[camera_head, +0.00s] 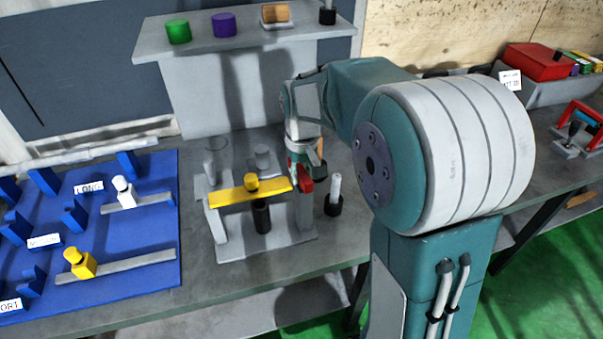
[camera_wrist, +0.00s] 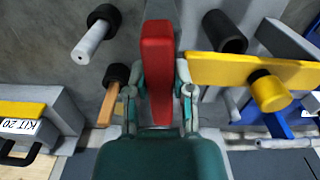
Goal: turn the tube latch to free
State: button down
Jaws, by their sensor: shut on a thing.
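A red bar (camera_head: 306,186), which looks like the tube latch, is at the right end of a grey stand (camera_head: 215,226). In the wrist view the red bar (camera_wrist: 158,65) points straight away from me between my fingers. My gripper (camera_wrist: 161,92) is shut on it, one finger on each side. In the head view my gripper (camera_head: 303,158) reaches down onto the bar from above, and the arm partly hides it. A yellow bar (camera_head: 222,198) with a yellow knob (camera_head: 251,183) lies across the stand, its right end close to the red bar. A black cylinder (camera_head: 261,216) is below it.
A white peg with a black base (camera_head: 333,195) stands right of the stand. A blue board (camera_head: 130,255) with white and yellow latches is at left. A grey shelf (camera_head: 300,32) behind holds green and purple cylinders. A red box (camera_head: 535,62) is at far right.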

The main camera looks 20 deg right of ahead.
aim_at(301, 172)
jog(key=shift+f, duration=0.1)
jog(key=shift+c, duration=2.4)
grip_release()
notch_tip(301, 172, up, 12)
jog(key=shift+a, duration=0.1)
jog(key=s+f+t, duration=0.1)
jog(key=s+t, duration=0.1)
jog(key=s, duration=0.8)
jog(key=s+f+m+t, duration=0.1)
jog(key=s+t, duration=0.2)
jog(key=s, duration=0.8)
jog(key=shift+s+a+f+t, duration=0.3)
jog(key=shift+a+f, duration=0.1)
